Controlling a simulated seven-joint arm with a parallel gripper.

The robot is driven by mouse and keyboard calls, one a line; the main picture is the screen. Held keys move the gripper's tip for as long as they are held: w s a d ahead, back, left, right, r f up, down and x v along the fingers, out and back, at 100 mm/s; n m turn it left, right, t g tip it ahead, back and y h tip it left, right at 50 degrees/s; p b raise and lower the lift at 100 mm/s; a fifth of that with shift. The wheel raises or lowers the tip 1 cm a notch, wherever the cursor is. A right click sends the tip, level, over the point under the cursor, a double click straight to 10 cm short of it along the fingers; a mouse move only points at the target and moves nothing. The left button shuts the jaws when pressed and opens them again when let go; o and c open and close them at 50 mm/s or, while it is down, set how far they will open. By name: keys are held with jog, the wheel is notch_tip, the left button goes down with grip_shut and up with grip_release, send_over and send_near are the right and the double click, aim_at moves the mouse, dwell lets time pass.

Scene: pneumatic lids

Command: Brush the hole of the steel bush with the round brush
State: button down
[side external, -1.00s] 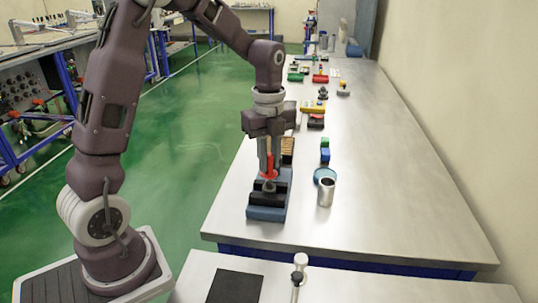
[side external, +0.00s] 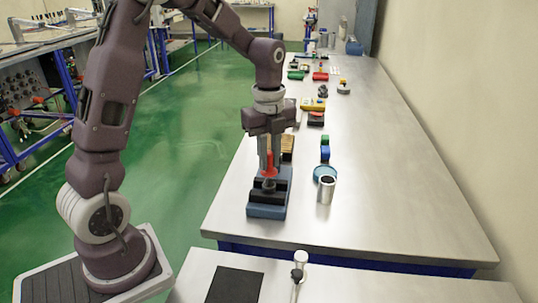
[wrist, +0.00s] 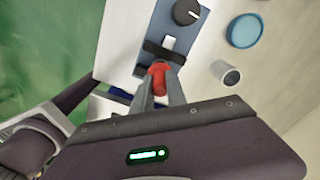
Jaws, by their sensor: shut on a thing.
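My gripper (side external: 269,166) points down over the blue-grey fixture (side external: 266,212) near the left edge of the bench. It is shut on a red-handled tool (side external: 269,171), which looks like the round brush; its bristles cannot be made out. In the wrist view, the red handle (wrist: 157,76) sits between the fingertips, over the fixture (wrist: 170,22) with its black bar (wrist: 163,54) and black knob (wrist: 187,12). A small grey metal part shows in the fixture under the tool; it may be the steel bush. I cannot tell whether the brush is inside its hole.
An open steel cylinder (side external: 326,190) and a round blue dish (side external: 325,173) stand to the right. Green and blue blocks (side external: 325,149) lie behind them, with several coloured items farther back. The bench's right side is clear. A black mat (side external: 235,285) lies on the front table.

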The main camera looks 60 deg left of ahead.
jog(key=shift+r, duration=0.85)
jog(key=shift+f, duration=1)
jog(key=shift+r, duration=3.55)
